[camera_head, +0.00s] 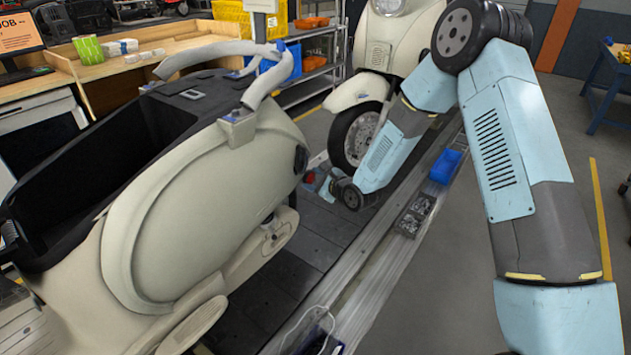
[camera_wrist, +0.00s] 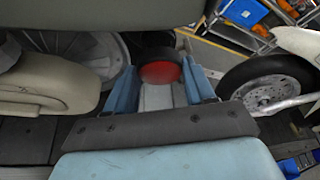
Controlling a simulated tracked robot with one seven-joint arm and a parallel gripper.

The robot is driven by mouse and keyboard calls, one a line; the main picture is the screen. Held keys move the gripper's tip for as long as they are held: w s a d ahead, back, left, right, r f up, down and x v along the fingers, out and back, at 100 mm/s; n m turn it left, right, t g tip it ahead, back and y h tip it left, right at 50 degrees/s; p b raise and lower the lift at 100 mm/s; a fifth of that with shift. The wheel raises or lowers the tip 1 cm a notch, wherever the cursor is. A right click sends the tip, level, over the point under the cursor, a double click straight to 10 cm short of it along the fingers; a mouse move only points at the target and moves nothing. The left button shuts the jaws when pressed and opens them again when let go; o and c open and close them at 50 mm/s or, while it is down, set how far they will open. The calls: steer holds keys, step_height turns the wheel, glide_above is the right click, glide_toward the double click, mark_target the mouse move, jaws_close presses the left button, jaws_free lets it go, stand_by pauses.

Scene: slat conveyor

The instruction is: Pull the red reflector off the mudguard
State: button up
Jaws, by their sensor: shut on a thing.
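My gripper (camera_wrist: 150,88) shows in the wrist view as two pale blue fingers, one on each side of a round red reflector (camera_wrist: 161,73) with a dark rim. It is shut on the reflector. In the head view, my gripper (camera_head: 323,184) is low behind the near cream scooter (camera_head: 205,200), and a small red patch of the reflector (camera_head: 309,177) shows by its fingers. Cream bodywork (camera_wrist: 45,85) lies left of the fingers in the wrist view. I cannot make out the mudguard clearly, nor whether the reflector still touches it.
The scooter stands on the dark slat conveyor (camera_head: 325,222). A second cream scooter with its front wheel (camera_head: 360,138) stands just beyond my gripper. A blue bin (camera_head: 445,166) and grey trays (camera_head: 414,214) line the rail on the right. Open floor lies right of the rail.

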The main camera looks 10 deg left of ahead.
steer(key=s+d, duration=0.3)
steer(key=d, duration=0.5)
steer(key=shift+s+d, duration=0.15)
steer(key=shift+s, duration=0.05)
stand_by(0.6)
stand_by(0.3)
